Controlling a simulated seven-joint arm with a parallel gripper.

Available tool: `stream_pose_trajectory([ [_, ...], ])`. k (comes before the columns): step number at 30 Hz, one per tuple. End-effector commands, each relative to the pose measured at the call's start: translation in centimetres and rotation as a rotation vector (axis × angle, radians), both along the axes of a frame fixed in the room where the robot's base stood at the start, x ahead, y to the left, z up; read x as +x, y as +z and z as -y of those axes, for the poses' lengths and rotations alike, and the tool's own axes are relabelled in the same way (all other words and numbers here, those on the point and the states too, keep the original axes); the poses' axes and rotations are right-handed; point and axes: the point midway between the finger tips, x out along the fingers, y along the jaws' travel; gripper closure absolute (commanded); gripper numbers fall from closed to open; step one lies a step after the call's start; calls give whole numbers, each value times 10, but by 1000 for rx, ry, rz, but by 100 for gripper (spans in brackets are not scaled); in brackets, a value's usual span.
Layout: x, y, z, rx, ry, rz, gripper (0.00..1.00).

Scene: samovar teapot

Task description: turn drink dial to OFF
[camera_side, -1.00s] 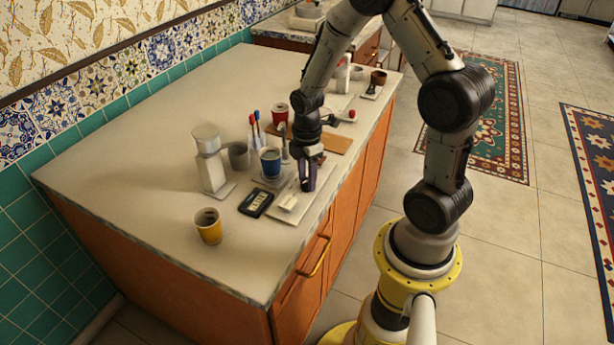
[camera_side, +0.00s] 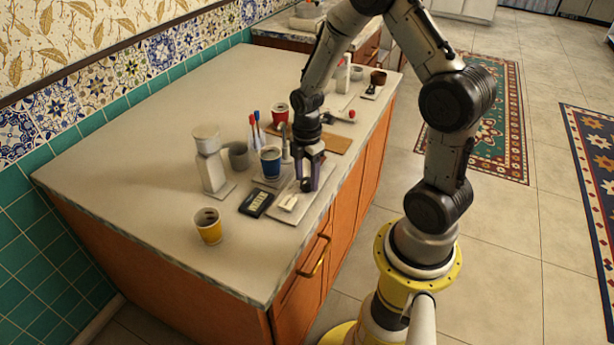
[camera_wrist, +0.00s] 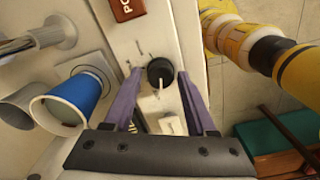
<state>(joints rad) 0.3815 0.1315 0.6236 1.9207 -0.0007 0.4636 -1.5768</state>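The drink dial, a round black knob (camera_wrist: 160,70), sits on a pale panel in the wrist view. A thin light pointer or mark shows at its lower edge; the dial lettering is not readable. My gripper (camera_wrist: 159,74) has two purple fingers, one on each side of the knob. They are open, with small gaps visible between fingertips and knob. I cannot tell the fingertips' exact height relative to the knob.
A blue cup (camera_side: 271,162) stands just left of my gripper, with a grey mug (camera_side: 239,155) behind. A black device (camera_side: 256,203) and a yellow cup (camera_side: 208,225) are nearer. A white block (camera_side: 289,203) lies on the panel. The counter's left side is clear.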

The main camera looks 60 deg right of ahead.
Motion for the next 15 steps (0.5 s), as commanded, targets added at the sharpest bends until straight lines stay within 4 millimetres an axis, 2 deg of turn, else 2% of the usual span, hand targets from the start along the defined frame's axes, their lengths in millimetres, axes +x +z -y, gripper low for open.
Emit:
stream_pose_trajectory([
  [1,0,0,0,0,0,0,32],
  [2,0,0,0,0,-1,0,27],
  [3,0,0,0,0,-1,-1,26],
  [11,0,0,0,0,-2,-1,26],
  [15,0,9,0,0,-3,1,26],
])
